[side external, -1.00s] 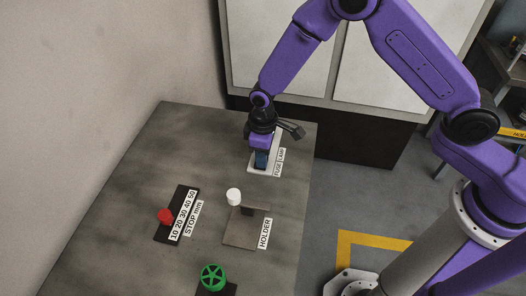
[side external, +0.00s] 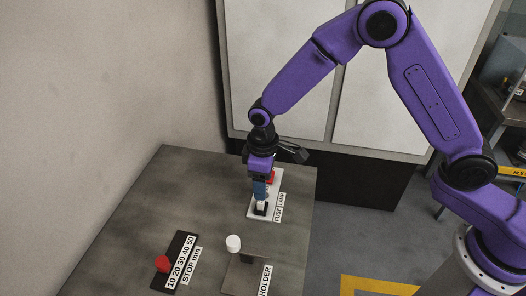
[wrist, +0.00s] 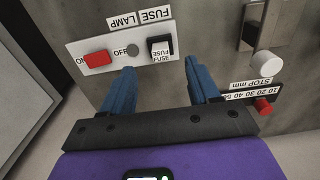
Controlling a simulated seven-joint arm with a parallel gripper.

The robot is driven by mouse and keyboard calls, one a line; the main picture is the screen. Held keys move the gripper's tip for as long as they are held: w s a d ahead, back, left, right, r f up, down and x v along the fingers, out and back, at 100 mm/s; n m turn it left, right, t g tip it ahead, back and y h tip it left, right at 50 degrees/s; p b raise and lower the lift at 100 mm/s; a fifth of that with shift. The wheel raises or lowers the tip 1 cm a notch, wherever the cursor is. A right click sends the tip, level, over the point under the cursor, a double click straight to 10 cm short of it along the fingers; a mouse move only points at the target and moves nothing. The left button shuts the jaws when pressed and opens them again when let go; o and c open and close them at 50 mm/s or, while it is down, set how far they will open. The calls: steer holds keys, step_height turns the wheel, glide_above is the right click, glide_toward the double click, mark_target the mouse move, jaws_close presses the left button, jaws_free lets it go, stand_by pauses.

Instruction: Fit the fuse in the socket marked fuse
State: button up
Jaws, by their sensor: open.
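A white fuse (side external: 261,203) lettered FUSE stands in the black socket on the white panel (side external: 278,205), beside the FUSE label. The wrist view shows the fuse (wrist: 161,56) in the black socket (wrist: 152,43); I cannot tell whether it is fully down. My gripper (side external: 260,193) is just above the fuse, pointing down. In the wrist view my gripper (wrist: 160,72) has its two blue fingers wide apart with nothing between the tips, and the fuse shows clear beyond them.
The panel also carries a red switch (wrist: 96,59) and a dark round lamp (wrist: 132,50). A holder plate (side external: 240,275) with a white knob (side external: 233,242) and a stop scale (side external: 180,262) with a red knob (side external: 162,264) are nearer the camera. The table's left part is clear.

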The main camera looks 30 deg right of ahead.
step_height(320, 180, up, 10)
stand_by(0.4)
stand_by(0.3)
steer(key=s+d+r+n, duration=0.1)
steer(key=s+d+r, duration=0.1)
steer(key=s+d, duration=0.7)
steer(key=s+d+r+n, duration=0.2)
steer(key=s+d, duration=0.8)
steer(key=s, duration=0.9)
steer(key=shift+r+n, duration=0.2)
steer(key=shift+n, duration=0.1)
